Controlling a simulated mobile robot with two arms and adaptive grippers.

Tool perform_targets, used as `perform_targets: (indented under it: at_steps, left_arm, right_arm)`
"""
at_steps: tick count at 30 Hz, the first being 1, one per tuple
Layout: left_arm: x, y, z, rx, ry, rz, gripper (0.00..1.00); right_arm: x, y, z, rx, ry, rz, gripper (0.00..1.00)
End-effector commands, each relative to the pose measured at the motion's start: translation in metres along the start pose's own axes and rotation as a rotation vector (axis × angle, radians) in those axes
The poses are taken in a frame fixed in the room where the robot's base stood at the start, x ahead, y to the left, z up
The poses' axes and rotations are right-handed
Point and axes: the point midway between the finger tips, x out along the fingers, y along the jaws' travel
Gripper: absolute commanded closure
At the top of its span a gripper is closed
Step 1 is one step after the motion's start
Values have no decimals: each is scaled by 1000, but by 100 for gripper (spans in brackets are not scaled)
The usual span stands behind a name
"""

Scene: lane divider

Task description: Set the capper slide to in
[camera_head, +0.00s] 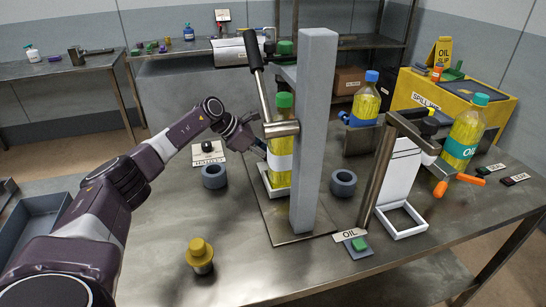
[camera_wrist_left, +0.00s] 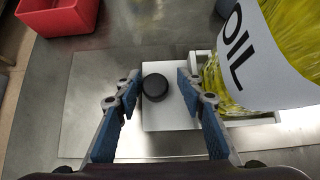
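The capper stands on the steel table with a grey column (camera_head: 314,130) and a lever (camera_head: 256,70). An oil bottle with a green cap (camera_head: 281,170) stands upright in the white slide tray (camera_head: 268,188) beneath the press. In the left wrist view, the white slide plate (camera_wrist_left: 165,118) carries a round black knob (camera_wrist_left: 155,87), with the bottle (camera_wrist_left: 265,55) beside it on the right. My left gripper (camera_head: 262,147) is beside the bottle in the head view. In the wrist view my left gripper (camera_wrist_left: 158,82) is open, its fingers on either side of the knob, contact unclear. My right gripper is out of view.
A white box with a black knob (camera_head: 207,149) and a grey ring (camera_head: 214,176) stand left of the capper. Another ring (camera_head: 343,183) and a white stand (camera_head: 398,180) are to its right. A yellow-topped post (camera_head: 200,254) is in front. A red bin (camera_wrist_left: 58,14) shows in the wrist view.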

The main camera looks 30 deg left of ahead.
Motion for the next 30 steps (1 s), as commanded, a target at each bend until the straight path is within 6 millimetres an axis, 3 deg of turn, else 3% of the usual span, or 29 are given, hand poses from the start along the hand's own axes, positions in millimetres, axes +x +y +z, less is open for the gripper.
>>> perform_targets:
  at_steps: [9,13,24,30]
  left_arm:
    - [-1,1,0,1,-1,2,61]
    - [-11,2,0,0,-1,5,61]
    - [-85,2,-1,1,0,5,61]
    - [-112,1,0,0,-1,2,61]
  right_arm:
    - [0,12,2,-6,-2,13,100]
    - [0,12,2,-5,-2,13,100]
    - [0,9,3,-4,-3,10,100]
    - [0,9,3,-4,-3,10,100]
